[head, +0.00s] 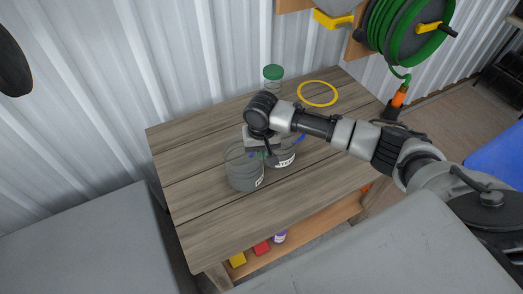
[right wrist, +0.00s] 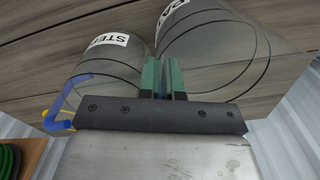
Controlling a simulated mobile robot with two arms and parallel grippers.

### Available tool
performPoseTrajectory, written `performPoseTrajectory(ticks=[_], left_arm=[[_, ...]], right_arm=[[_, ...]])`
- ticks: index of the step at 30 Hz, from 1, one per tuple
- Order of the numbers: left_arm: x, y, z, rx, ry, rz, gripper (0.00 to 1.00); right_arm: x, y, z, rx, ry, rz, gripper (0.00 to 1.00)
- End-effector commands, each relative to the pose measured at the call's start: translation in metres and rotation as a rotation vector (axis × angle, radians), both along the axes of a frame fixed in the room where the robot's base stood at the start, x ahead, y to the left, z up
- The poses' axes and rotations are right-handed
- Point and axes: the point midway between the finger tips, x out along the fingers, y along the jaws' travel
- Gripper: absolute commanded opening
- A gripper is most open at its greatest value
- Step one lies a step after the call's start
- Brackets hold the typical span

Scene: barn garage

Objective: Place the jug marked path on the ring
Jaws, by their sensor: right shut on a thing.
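The jug marked path (head: 245,178) is a clear grey jug on the wooden table, the left one of two in the head view. In the right wrist view it is on the right, its label partly cut off as "PAT" (right wrist: 174,12). My right gripper (right wrist: 163,78) is shut between the two jugs, with a sliver of blue between its green fingers, apparently this jug's handle. The yellow ring (head: 317,81) lies flat and empty at the table's back right. My left gripper is not in view.
A second jug (head: 284,158), labelled "STE…" with a blue handle (right wrist: 64,100), stands close beside the path jug. A green-lidded jar (head: 273,73) stands at the back edge. The table (head: 200,210) is clear at the front. A green hose reel (head: 405,30) hangs at the back right.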

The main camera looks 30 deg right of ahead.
Motion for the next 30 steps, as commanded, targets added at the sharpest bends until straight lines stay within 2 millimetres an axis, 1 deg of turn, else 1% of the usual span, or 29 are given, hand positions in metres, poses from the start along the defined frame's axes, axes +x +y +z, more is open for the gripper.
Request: performPoseTrajectory(ticks=[1,2,6,14,17,20,30], left_arm=[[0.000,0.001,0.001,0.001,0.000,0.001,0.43],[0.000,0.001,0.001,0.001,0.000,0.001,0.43],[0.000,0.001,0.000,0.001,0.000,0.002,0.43],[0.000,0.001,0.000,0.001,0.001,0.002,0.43],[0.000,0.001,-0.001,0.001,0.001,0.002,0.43],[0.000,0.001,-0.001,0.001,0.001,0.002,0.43],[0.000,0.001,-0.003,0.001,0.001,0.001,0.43]], right_arm=[[0.000,0.000,-0.001,0.000,0.001,0.000,0.00],[0.000,0.000,-0.001,0.000,0.000,0.000,0.10],[0.000,0.000,-0.001,0.000,0.000,0.000,0.31],[0.000,0.000,-0.001,0.000,0.000,0.000,0.31],[0.000,0.000,0.004,0.000,0.000,0.001,0.31],[0.000,0.000,0.017,0.002,-0.002,0.001,0.31],[0.000,0.001,0.088,0.002,-0.002,0.001,0.31]])
